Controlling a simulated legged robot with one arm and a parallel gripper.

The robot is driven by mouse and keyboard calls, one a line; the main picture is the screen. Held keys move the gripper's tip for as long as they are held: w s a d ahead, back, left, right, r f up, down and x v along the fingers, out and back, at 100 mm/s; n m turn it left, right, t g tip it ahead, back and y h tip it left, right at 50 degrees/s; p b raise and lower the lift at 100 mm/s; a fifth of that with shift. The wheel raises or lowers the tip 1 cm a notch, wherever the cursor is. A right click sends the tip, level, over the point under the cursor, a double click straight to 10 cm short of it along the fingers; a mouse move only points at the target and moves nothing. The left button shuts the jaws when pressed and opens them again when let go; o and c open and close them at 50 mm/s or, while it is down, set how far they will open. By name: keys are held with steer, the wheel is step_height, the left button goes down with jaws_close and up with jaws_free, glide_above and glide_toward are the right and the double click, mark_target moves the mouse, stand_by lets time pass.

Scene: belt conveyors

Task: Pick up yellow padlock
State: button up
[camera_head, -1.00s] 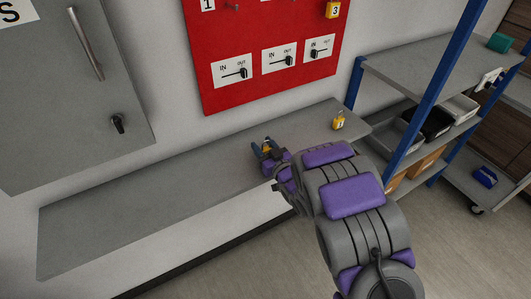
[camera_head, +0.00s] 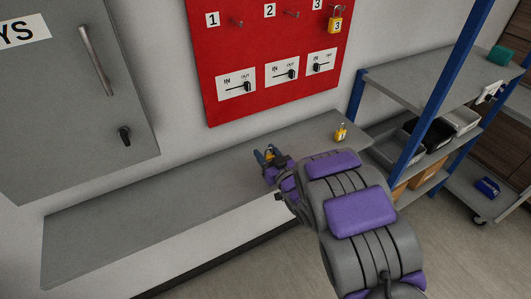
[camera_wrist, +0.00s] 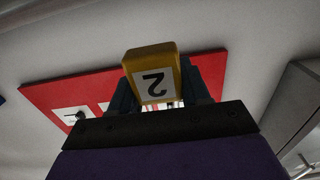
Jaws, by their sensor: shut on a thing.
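A yellow padlock with a white "2" label (camera_wrist: 155,78) is held between the fingers of my gripper (camera_head: 268,155), above the grey shelf (camera_head: 130,220). In the wrist view its label looks upside down, and the fingers (camera_wrist: 162,100) flank it. In the head view only a small yellow patch of it shows between the fingers. Another yellow padlock, labelled 1 (camera_head: 341,133), stands on the shelf's right end, apart from my gripper. A third yellow padlock, labelled 3 (camera_head: 336,22), hangs on the red board (camera_head: 222,60).
Hooks 1 and 2 on the red board look empty, and IN/OUT switches (camera_head: 282,72) sit below them. A grey cabinet (camera_head: 60,110) hangs at left. A blue-posted rack (camera_head: 425,100) with bins stands at right. The shelf's left part is clear.

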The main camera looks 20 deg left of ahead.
steer(key=s+d, duration=0.1)
steer(key=s, duration=0.1)
steer(key=s+d+p, duration=0.1)
steer(key=s, duration=0.1)
steer(key=s+d+r, duration=0.1)
steer(key=s, duration=0.1)
steer(key=shift+d+p, duration=0.1)
steer(key=shift+p, duration=0.2)
steer(key=s+p, duration=0.1)
steer(key=p, duration=0.2)
steer(key=shift+d+p, duration=0.35)
steer(key=s+d+p, duration=0.2)
steer(key=s+p, duration=0.3)
steer(key=p, duration=0.5)
steer(key=shift+s+d+r, duration=0.2)
steer(key=shift+s+d, duration=0.15)
steer(key=shift+d, duration=0.05)
